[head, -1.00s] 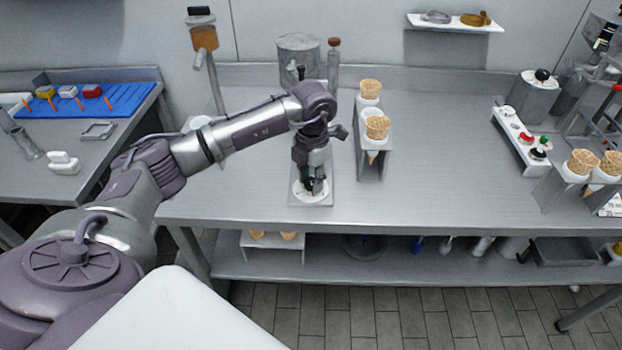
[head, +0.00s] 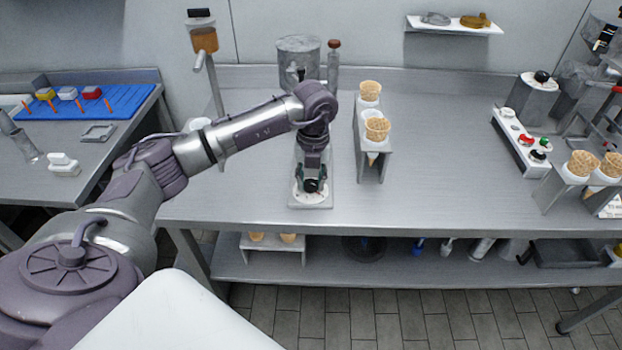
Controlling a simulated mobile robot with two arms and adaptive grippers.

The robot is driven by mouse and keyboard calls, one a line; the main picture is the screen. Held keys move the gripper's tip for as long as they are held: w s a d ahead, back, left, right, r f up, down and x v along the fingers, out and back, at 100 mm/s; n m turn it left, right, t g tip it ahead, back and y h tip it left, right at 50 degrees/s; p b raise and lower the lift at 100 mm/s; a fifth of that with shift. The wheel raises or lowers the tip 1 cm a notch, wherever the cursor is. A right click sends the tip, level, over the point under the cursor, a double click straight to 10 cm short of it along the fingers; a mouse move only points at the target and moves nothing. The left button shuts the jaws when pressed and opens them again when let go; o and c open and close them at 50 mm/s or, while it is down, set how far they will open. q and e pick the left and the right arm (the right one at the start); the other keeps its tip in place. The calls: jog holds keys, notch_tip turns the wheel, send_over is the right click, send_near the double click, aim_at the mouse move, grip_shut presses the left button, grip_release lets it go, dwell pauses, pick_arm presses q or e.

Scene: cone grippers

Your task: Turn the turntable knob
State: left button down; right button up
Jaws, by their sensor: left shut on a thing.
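The turntable knob (head: 311,186) is a small dark knob above a white round dial on a pale square plate (head: 311,203) near the table's front edge. My left gripper (head: 311,180) points down over the plate and is shut on the knob. The gripper's fingers hide part of the knob and dial. My right gripper does not show in the head view.
A stand with cones (head: 374,135) is just right of my left gripper. A grey metal pot (head: 299,55) stands behind. A white strip with coloured knobs (head: 520,143) and another cone stand (head: 578,168) are at the right. The table between is clear.

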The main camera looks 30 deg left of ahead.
aim_at(313, 183)
pick_arm(q)
jog(key=shift+n, duration=0.3)
dwell(0.4)
jog(key=c, duration=0.8)
grip_release()
jog(key=shift+o, duration=0.2)
jog(key=shift+r, duration=0.15)
notch_tip(313, 183, up, 12)
jog(key=shift+w+d, duration=0.15)
